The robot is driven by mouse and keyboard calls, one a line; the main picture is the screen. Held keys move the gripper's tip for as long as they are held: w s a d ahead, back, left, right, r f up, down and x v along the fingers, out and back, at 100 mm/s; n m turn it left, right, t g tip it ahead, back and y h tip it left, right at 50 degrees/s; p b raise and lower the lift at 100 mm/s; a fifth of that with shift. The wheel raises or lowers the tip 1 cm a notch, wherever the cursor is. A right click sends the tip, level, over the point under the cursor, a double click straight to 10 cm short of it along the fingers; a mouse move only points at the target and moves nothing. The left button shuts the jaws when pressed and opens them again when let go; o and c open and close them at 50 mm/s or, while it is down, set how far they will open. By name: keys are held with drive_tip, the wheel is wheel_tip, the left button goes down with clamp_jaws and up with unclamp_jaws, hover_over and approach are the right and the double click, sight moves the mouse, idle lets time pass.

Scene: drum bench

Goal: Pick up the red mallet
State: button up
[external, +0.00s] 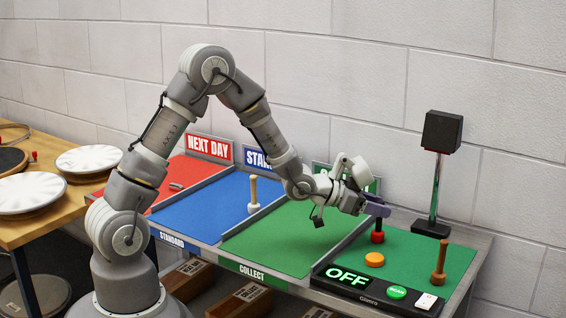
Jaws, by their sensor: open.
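The red mallet (377,237) stands upright, its red head down, on the green surface of the station at the right. A short dark handle rises from the head towards my gripper (378,207). My gripper is open, with its purple fingers at the top of this handle. The fingers partly hide the handle's upper end. I cannot tell whether they are around it or just above it, or whether they touch it.
A black speaker on a post (434,190) rises behind. A white-headed mallet (253,206) stands on the blue section; the green COLLECT section (290,240) is clear.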

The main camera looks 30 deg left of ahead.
sight(386, 242)
drive_tip(key=b+x, duration=0.1)
drive_tip(key=x, duration=0.2)
drive_tip(key=shift+w+d+f, duration=0.1)
drive_tip(key=shift+d+f, duration=0.1)
drive_tip(key=shift+f, duration=0.05)
drive_tip(key=shift+r, duration=0.1)
clamp_jaws()
